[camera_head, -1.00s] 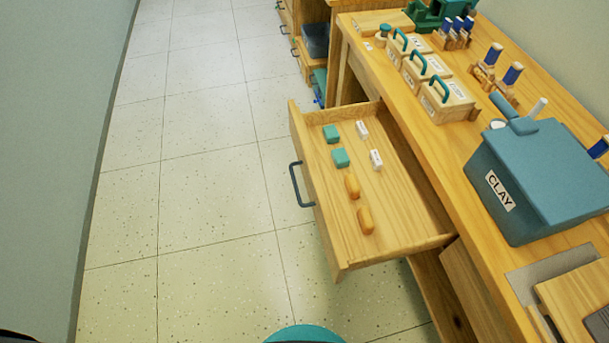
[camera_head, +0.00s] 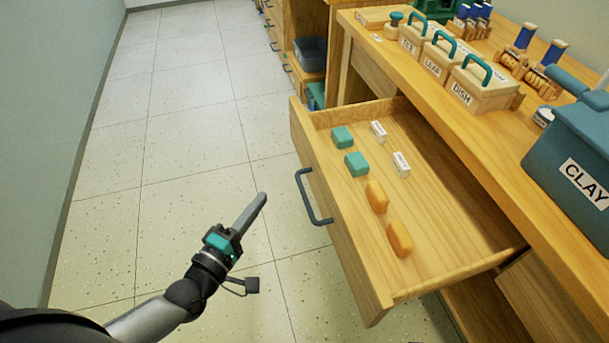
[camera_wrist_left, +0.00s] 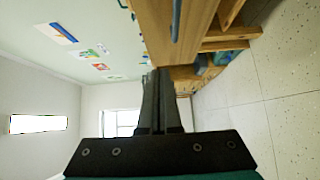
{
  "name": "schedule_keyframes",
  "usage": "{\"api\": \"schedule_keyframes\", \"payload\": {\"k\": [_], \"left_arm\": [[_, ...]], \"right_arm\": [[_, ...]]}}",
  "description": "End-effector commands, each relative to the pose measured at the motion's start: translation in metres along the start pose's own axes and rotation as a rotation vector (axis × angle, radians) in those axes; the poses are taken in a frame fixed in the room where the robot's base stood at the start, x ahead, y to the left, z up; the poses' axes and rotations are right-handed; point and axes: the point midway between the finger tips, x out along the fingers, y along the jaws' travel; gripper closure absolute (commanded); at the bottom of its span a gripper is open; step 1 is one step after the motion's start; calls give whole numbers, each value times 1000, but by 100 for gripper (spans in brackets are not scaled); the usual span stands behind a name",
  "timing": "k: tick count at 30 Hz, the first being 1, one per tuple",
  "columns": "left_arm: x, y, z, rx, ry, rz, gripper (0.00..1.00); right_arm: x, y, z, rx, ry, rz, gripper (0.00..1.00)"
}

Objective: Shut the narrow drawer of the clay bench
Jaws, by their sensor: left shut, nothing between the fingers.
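The narrow drawer (camera_head: 345,245) of the clay bench (camera_head: 455,118) stands pulled far out toward the left in the head view. Its dark blue bar handle (camera_head: 310,197) is on the front panel. Inside lie two teal blocks (camera_head: 356,163), two white labelled blocks (camera_head: 401,164) and two orange pieces (camera_head: 399,239). My left gripper (camera_head: 262,199) is shut and empty, left of the drawer front and apart from the handle. In the left wrist view the shut fingers (camera_wrist_left: 155,100) show, with a wooden front and a dark bar handle (camera_wrist_left: 176,20) beyond them. My right gripper is not seen.
On the bench top stand labelled boxes with teal handles (camera_head: 482,88), wooden racks with blue-topped items and a blue CLAY bin (camera_head: 580,160). More drawers with handles (camera_head: 273,45) lie farther back. The tiled floor left of the drawer is clear up to the wall.

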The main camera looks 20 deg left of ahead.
Motion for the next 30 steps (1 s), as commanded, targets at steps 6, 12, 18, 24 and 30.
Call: {"api": "schedule_keyframes", "payload": {"k": [6,12,18,24,30], "left_arm": [[20,2,0,-11,2,11,100],[56,2,0,-11,2,11,100],[92,2,0,-8,1,9,100],[114,2,14,-11,1,7,100],[126,2,25,-8,1,5,100]], "right_arm": [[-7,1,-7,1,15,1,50],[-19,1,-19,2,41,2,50],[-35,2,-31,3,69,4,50],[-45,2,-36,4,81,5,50],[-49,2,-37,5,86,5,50]]}}
